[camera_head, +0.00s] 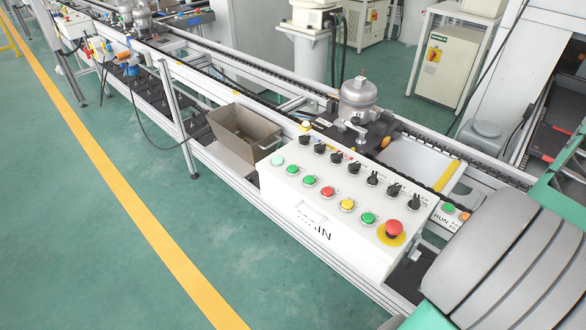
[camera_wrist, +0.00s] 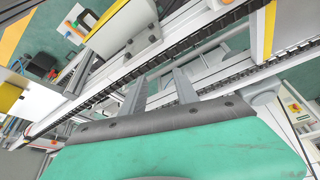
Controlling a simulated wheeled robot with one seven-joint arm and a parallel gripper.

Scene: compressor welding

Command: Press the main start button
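A white control box (camera_head: 310,215) lettered partly "…IN" stands along the near side of the line. Its sloped top has a row of black switches, a pale button (camera_head: 277,160), green buttons (camera_head: 292,169) (camera_head: 309,180) (camera_head: 368,217), a red button (camera_head: 327,191), a yellow button (camera_head: 347,204) and a large red mushroom button (camera_head: 391,229) on a yellow disc. Button labels are too small to read, so I cannot tell which is main start. In the wrist view, two grey fingers of my gripper (camera_wrist: 160,72) stand apart with nothing between them. The head view does not show the fingers.
A conveyor (camera_head: 230,80) runs behind the box, carrying a silver compressor (camera_head: 358,97). A grey-brown bin (camera_head: 243,137) sits left of the box. Green floor with a yellow line lies open at left.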

